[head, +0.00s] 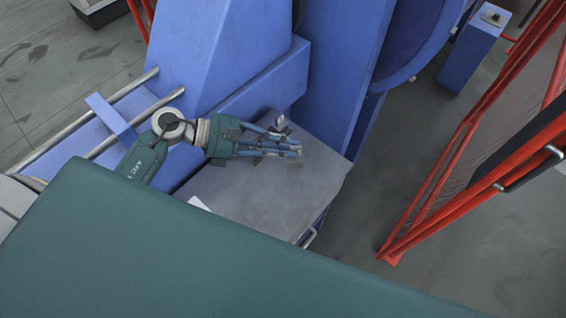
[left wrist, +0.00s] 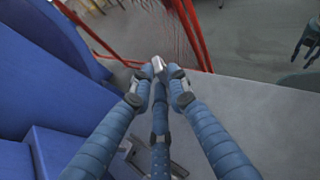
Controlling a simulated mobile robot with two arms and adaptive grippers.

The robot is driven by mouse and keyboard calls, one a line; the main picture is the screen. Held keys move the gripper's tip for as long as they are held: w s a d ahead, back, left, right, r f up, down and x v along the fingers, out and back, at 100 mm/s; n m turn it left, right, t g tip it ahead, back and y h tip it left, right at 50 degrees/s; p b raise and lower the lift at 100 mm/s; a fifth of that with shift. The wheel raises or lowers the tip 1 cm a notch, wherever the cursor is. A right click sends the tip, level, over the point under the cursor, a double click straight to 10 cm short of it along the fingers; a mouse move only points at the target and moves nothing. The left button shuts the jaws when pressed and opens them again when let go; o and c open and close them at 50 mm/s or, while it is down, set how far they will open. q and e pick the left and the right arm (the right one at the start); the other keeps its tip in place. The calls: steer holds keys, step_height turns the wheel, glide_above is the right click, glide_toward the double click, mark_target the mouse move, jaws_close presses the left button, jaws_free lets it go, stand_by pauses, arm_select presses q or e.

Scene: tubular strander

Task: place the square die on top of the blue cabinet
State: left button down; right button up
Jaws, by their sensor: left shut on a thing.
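My left gripper (head: 296,150) reaches in from the left above the blue cabinet's grey top (head: 240,195). In the left wrist view its blue fingers (left wrist: 159,78) close together on a small metallic piece, the square die (left wrist: 158,65), of which only a small part shows between the fingertips. The fingers hide most of the die in the head view. Whether the die touches the top cannot be told. A teal hand, seemingly my right gripper (left wrist: 309,38), shows partly at the upper right edge of the left wrist view; its jaw state is unclear.
A small shiny metal piece (head: 281,123) shows beside the fingers, near the blue machine (head: 225,60). Metal parts (left wrist: 150,158) also show below the fingers in the left wrist view. Red guard rails (head: 440,180) stand to the right. The right part of the grey top is bare.

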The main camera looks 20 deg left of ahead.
arm_select(q)
step_height(320, 180, down, 8)
steer(key=shift+f, duration=0.3)
steer(key=shift+f, duration=0.1)
steer(key=shift+f, duration=0.1)
steer(key=c, duration=1.7)
jaws_free()
steer(key=shift+s, duration=0.1)
steer(key=shift+r, duration=0.2)
steer(key=b+v, duration=0.3)
steer(key=v, duration=0.9)
